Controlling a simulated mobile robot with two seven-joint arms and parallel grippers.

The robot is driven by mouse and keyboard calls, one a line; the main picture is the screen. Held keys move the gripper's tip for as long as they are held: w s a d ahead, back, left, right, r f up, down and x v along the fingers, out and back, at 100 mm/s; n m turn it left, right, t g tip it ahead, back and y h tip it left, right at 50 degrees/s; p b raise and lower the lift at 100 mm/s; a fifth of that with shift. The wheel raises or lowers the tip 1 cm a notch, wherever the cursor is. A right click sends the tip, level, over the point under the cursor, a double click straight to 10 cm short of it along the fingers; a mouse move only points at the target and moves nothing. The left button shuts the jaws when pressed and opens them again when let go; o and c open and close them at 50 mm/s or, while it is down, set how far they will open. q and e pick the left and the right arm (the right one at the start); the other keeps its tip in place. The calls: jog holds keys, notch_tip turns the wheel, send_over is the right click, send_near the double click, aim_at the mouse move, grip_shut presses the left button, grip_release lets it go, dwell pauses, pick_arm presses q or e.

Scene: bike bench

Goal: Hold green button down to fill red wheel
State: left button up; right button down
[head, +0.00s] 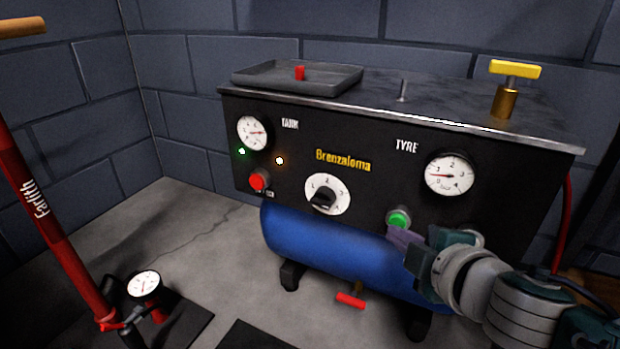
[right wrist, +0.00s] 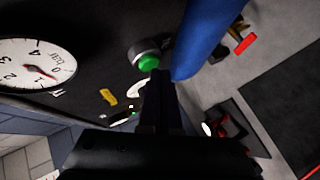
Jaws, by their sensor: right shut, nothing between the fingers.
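The green button (head: 398,218) sits in a round collar on the black front panel of the compressor, below the TYRE gauge (head: 449,175). It also shows in the right wrist view (right wrist: 149,62). My right gripper (head: 402,241) is shut and empty, its fingertips right at the button's lower edge. In the right wrist view the fingers (right wrist: 157,76) reach up to the button; I cannot tell whether they touch or press it. No red wheel is in view. My left gripper is not in view.
The panel also holds a red button (head: 259,180), a black rotary knob (head: 322,199) and a TANK gauge (head: 252,132). A blue tank (head: 330,246) lies below. A grey tray (head: 290,77) and a yellow-handled valve (head: 511,80) are on top. A red floor pump (head: 60,235) stands left.

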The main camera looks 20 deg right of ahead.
jog(key=shift+w+d, duration=0.3)
jog(key=shift+d, duration=0.05)
dwell(0.4)
jog(key=shift+s+a, duration=0.1)
dwell(2.1)
jog(key=shift+s+a, duration=0.45)
jog(key=shift+a, duration=0.1)
jog(key=shift+a, duration=0.1)
jog(key=shift+s+a, duration=1.6)
jog(key=shift+a, duration=0.2)
